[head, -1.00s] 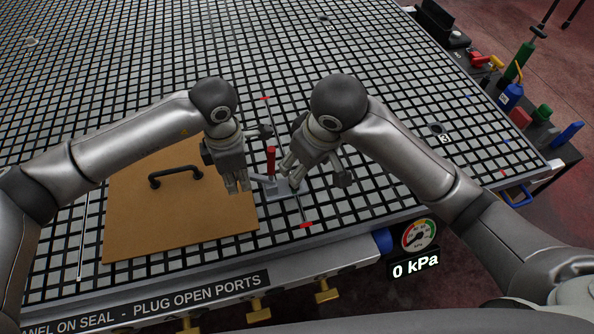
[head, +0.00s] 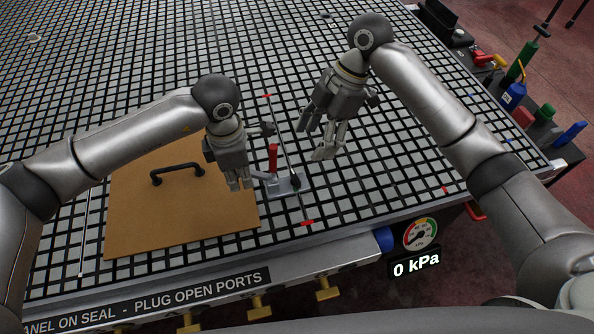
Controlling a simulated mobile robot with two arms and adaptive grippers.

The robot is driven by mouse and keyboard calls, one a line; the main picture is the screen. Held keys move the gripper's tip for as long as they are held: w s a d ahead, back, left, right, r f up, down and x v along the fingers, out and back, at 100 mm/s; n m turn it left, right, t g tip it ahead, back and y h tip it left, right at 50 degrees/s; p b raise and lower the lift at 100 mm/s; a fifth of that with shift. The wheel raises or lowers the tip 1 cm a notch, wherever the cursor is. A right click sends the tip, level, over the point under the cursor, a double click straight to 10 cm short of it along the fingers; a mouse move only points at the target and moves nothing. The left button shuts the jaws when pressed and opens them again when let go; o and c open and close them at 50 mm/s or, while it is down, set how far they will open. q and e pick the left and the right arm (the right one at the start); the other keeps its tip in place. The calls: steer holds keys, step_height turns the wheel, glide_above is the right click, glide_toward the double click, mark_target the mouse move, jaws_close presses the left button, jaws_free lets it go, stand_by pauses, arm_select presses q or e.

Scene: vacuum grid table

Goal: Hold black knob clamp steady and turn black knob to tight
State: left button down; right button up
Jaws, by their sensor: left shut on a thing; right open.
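The clamp has a grey base (head: 284,187) and an upright red handle (head: 273,157), and stands on the grid table just right of the brown panel. A small dark knob (head: 295,182) shows at the right part of the base. My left gripper (head: 238,184) is at the clamp's left end, over the panel's right edge, shut on the clamp; its fingers hide the part they hold. My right gripper (head: 320,145) is open and empty, above the table, up and to the right of the clamp, apart from it.
The brown panel (head: 135,220) with a black handle (head: 176,173) lies flat left of the clamp. A thin rod with red ends (head: 307,222) lies beside the clamp. A gauge (head: 420,233) reading 0 kPa is at the table's front edge. Tools stand at the far right.

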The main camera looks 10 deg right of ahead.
mark_target(296, 176)
steer(key=x, duration=1.2)
steer(key=shift+r, duration=0.1)
steer(key=c, duration=1)
steer(key=shift+s+m+t, duration=0.1)
steer(key=shift+m+t, duration=0.45)
steer(key=shift+m, duration=0.85)
steer(key=shift+s+m+t, duration=0.1)
steer(key=shift+m+t, duration=0.45)
steer(key=shift+m, duration=0.85)
steer(key=shift+w, duration=0.1)
steer(key=shift+m, duration=0.3)
